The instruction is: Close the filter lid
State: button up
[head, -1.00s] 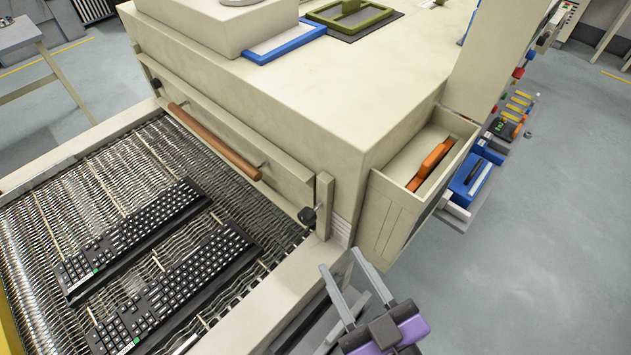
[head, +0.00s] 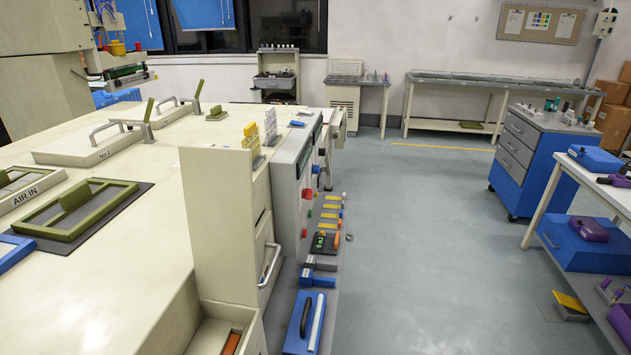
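A beige upright panel (head: 215,225), which looks like the raised filter lid, stands at the right front corner of the large beige machine (head: 110,260). In front of its foot is an open box (head: 208,335) at the bottom edge of the head view. Part of an orange piece (head: 231,344) shows inside the box; the rest is cut off by the frame. The lid is upright and the box is uncovered. My gripper is not in view.
A control side with buttons and a shelf holding a blue tool case (head: 305,322) runs along the machine's right. Green-handled frames (head: 75,212) lie on the machine top. Open grey floor (head: 420,250) lies to the right, before a blue drawer cabinet (head: 530,165) and a white table (head: 605,195).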

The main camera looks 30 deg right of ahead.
aim_at(217, 181)
jog(key=i+l+z, duration=0.25)
jog(key=l+z, duration=0.2)
jog(key=i+l+z, duration=0.3)
jog(key=z, duration=0.15)
jog(key=i+l+z, duration=0.15)
jog(key=i+z, duration=0.35)
jog(key=i+l+u, duration=0.15)
jog(key=i, duration=0.25)
jog(key=i+l+u, duration=0.1)
jog(key=i, duration=0.35)
jog(key=i+u, duration=0.2)
jog(key=u, duration=0.25)
jog(key=i+l+u, duration=0.1)
jog(key=u, duration=0.35)
jog(key=i+l+u, duration=0.25)
jog(key=u, duration=0.2)
jog(key=i+l+u, duration=0.2)
jog(key=u, duration=0.25)
